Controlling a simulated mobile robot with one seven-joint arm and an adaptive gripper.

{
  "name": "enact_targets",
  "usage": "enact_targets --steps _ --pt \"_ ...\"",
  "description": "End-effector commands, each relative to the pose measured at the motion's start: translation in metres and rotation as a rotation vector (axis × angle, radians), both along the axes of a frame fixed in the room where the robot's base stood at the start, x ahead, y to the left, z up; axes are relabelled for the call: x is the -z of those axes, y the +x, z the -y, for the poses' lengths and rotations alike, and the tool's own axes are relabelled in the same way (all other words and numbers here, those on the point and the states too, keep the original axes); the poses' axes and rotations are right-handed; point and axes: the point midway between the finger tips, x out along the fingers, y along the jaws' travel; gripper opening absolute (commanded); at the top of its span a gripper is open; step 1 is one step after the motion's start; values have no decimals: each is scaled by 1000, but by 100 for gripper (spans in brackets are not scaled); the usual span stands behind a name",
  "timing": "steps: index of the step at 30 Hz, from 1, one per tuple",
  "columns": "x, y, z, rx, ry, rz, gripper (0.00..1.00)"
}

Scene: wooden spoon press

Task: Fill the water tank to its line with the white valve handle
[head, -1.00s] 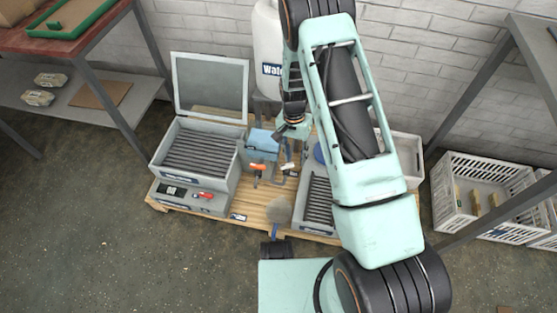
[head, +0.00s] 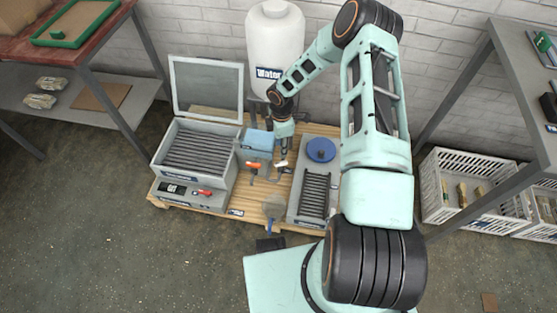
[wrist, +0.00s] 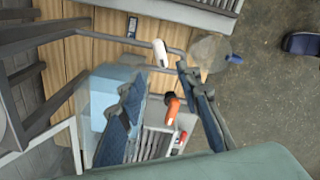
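In the head view, a white tank labelled "Water" (head: 272,50) stands at the back of the pallet. In front of it is a small light-blue box (head: 257,140), which also shows in the wrist view (wrist: 104,92). I cannot make out a fill line or a water level. The white valve handle (wrist: 160,53) is on a grey pipe, just beyond my fingertips in the wrist view. An orange handle (wrist: 173,105) shows between my fingers, lower in that view. My gripper (wrist: 163,78) is open and empty, its two fingers apart. In the head view it points down above the white handle (head: 281,164).
A grey ribbed box with a raised lid (head: 200,148) stands left, with a red-handled panel below. A ribbed tray (head: 315,195) and a blue round cap (head: 321,149) are right. Grey pipes surround the handles. Crates (head: 440,160) stand right.

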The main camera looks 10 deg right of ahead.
Motion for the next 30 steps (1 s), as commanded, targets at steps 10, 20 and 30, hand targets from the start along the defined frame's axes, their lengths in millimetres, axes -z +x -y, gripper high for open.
enact_targets --steps 10,20,30 --pt "66 -1 0 5 -1 -3 32" --pt "101 -1 0 5 -1 -2 32" --pt "103 -1 0 5 -2 -1 29"
